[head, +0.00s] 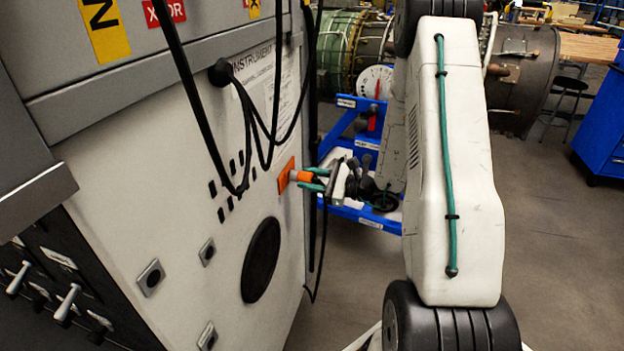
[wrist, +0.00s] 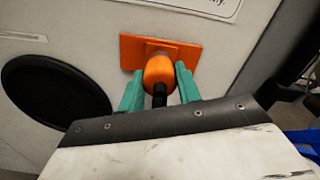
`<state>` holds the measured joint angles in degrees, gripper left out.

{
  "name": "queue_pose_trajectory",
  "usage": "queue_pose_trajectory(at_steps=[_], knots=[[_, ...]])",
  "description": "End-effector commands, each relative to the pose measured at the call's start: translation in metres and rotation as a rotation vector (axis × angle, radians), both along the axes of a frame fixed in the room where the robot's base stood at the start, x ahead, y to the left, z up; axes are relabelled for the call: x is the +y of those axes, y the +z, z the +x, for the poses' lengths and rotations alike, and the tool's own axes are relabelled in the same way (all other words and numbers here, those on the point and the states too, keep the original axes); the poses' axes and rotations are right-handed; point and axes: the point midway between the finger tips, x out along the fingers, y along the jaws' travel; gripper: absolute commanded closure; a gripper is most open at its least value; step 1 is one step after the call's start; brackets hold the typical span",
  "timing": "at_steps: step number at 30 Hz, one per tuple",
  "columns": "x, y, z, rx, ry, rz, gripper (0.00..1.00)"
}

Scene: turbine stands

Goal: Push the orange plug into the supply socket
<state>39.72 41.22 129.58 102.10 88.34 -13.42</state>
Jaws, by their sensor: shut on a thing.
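The orange plug (head: 302,176) is between the green fingers of my gripper (head: 315,180), right at the cabinet's front panel. In the wrist view the plug (wrist: 159,70) has a rounded orange body with a black cable end towards me. My gripper (wrist: 158,88) is shut on it, one finger on each side. The supply socket shows as an orange plate (wrist: 132,52) on the panel, also seen in the head view (head: 286,175). The plug's front end meets the socket's raised middle. How deep it sits is hidden by the plug body.
The grey cabinet panel (head: 150,190) fills the left, with black cables (head: 190,80) hanging over it and a round black disc (head: 261,260) below the socket. A blue cart (head: 345,150) stands behind my gripper. Open floor (head: 560,240) lies to the right.

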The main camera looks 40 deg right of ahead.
Motion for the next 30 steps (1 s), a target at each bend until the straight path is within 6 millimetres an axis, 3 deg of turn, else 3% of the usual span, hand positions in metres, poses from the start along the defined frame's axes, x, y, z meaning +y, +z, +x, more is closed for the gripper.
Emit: queue_pose_trajectory(at_steps=[14,15,18,23,25,30], knots=[[0.0067,0.0025,0.0077,-0.008,0.008,-0.004,1.00],[0.0066,0.0027,0.0077,-0.009,0.009,-0.003,0.64],[0.0051,0.0024,0.0068,-0.008,0.006,-0.003,0.41],[-0.0001,0.0017,0.0047,-0.005,-0.002,-0.002,0.41],[-0.0008,0.0014,0.0042,-0.004,-0.003,-0.002,0.34],[-0.0001,0.0010,0.0039,-0.003,-0.002,-0.001,0.34]])
